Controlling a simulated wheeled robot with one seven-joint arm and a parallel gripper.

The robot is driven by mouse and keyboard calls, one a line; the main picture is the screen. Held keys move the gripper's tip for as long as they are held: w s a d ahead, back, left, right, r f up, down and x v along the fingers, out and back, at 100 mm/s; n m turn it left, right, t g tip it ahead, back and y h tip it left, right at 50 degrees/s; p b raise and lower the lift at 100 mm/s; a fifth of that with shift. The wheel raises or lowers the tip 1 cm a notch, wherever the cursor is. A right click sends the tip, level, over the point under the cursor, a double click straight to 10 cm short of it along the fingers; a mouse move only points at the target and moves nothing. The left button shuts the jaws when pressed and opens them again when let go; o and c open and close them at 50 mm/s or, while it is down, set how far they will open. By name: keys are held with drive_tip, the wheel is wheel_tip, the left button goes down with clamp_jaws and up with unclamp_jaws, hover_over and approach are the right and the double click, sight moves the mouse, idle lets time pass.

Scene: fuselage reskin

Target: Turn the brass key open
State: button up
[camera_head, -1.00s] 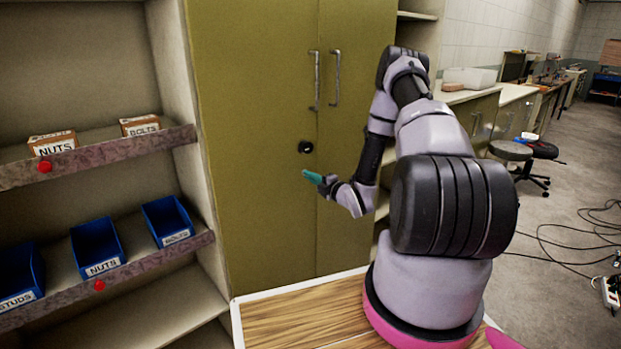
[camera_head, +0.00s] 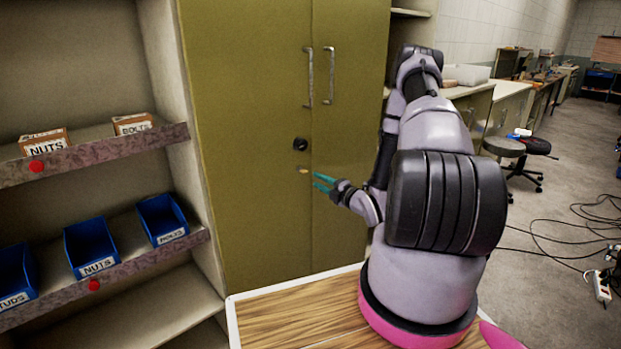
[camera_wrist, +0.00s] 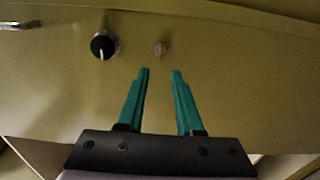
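The brass key (camera_head: 303,171) sits on the left door of the olive cabinet (camera_head: 250,90), below the round black knob (camera_head: 300,144). In the wrist view the key (camera_wrist: 160,49) is a small, blurred brownish shape beside the black knob (camera_wrist: 104,46), which has a pale pointer mark. My gripper (camera_head: 316,181) has teal fingers, which are spread with nothing between them. In the wrist view the fingertips (camera_wrist: 161,72) lie just short of the key and roughly in line with it, apart from it.
Two metal handles (camera_head: 320,76) stand high on the cabinet doors. Open shelves at the left hold blue bins (camera_head: 90,247) and small boxes (camera_head: 44,143). A wooden-topped surface (camera_head: 290,315) lies below the cabinet front.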

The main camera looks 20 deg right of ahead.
drive_tip(key=shift+v, duration=1.5)
drive_tip(key=w+d+r+m+g+h, duration=0.35)
drive_tip(key=w+r+m, duration=0.2)
drive_tip(key=r, duration=0.55)
drive_tip(key=s+r+m+g+h, duration=0.3)
drive_tip(key=r+m, duration=0.5)
drive_tip(key=r, duration=0.7)
drive_tip(key=s+a+r+m+h, duration=0.1)
drive_tip(key=s+a+r+m, duration=0.15)
drive_tip(key=s+r, duration=0.3)
drive_tip(key=s+a+r+m+h, duration=0.1)
drive_tip(key=s+a+r+m, duration=0.1)
drive_tip(key=s+r+m, duration=0.3)
drive_tip(key=s+a+r+m+g+y, duration=0.1)
drive_tip(key=s+a+m, duration=0.2)
drive_tip(key=s, duration=0.7)
drive_tip(key=s+a+r+m+g+y, duration=0.2)
drive_tip(key=s+a, duration=0.4)
drive_tip(key=s, duration=0.4)
drive_tip(key=shift+a+r+m, duration=0.15)
drive_tip(key=shift+a+m, duration=0.1)
drive_tip(key=shift+m, duration=0.25)
